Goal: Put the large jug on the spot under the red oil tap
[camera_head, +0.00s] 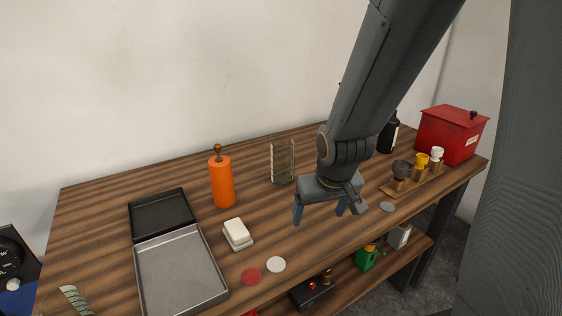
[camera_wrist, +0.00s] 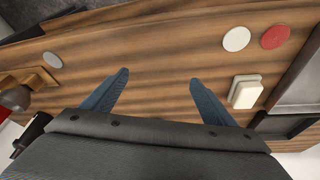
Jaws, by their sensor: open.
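My gripper (camera_head: 319,213) hangs over the middle of the wooden table, its two blue fingers apart with nothing between them. The fingers also show in the wrist view (camera_wrist: 160,76), above bare wood. I cannot make out a red oil tap or a clear large jug. A red box (camera_head: 446,135) with a dark knob stands at the right end. A small green container (camera_head: 366,257) and a whitish container (camera_head: 398,236) are on the lower shelf. Flat round spots lie on the table: red (camera_head: 251,276), white (camera_head: 275,264) and grey (camera_head: 387,207).
An open grey tray (camera_head: 205,303) is at left. A wooden holder (camera_head: 385,190) with several small items and a black bottle (camera_head: 387,137) are at right.

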